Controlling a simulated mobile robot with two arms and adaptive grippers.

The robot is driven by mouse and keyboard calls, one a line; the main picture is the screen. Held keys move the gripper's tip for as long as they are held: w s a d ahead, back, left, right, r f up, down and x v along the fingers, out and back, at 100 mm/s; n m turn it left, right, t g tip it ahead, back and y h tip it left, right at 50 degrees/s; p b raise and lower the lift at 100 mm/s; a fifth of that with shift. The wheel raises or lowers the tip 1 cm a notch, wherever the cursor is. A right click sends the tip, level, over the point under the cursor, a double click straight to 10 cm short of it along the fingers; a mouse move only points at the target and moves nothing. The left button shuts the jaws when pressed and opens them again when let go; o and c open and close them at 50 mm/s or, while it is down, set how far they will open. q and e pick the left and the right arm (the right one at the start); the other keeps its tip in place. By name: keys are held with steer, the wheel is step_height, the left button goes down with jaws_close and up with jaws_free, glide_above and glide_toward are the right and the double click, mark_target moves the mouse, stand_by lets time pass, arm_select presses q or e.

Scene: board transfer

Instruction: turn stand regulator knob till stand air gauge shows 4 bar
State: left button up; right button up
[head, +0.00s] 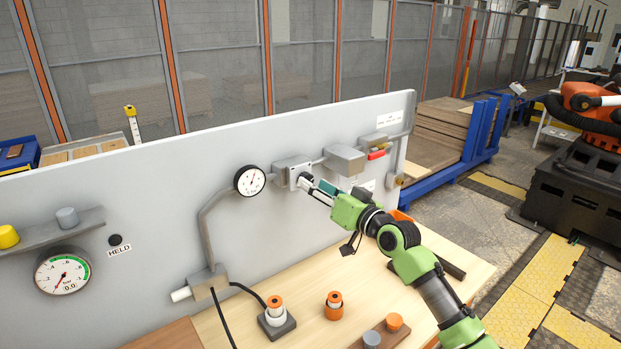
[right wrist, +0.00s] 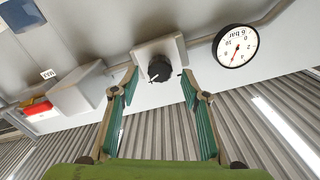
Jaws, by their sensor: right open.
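The stand regulator (head: 292,172) is a pale box on the grey panel. Its round black knob (right wrist: 159,69) with a white mark shows in the right wrist view. My right gripper (head: 309,185) is at the regulator. In the right wrist view its open green-padded fingers (right wrist: 159,84) are on either side of the knob, with gaps to it. The stand air gauge (head: 250,181) is a round white dial left of the regulator. It also shows upside down in the right wrist view (right wrist: 236,46), with a thin red needle; the exact value is too small to read. My left gripper is not in view.
A grey box (head: 344,160) and a red-handled valve (head: 376,155) are right of the regulator. A second gauge (head: 62,271) is at the panel's left. Orange-topped fittings (head: 334,305) and black cables lie on the wooden bench (head: 240,335) below.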

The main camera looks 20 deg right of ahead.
steer(key=x, duration=0.2)
steer(key=shift+w+a, duration=0.15)
steer(key=shift+w, duration=0.15)
steer(key=c, duration=1.1)
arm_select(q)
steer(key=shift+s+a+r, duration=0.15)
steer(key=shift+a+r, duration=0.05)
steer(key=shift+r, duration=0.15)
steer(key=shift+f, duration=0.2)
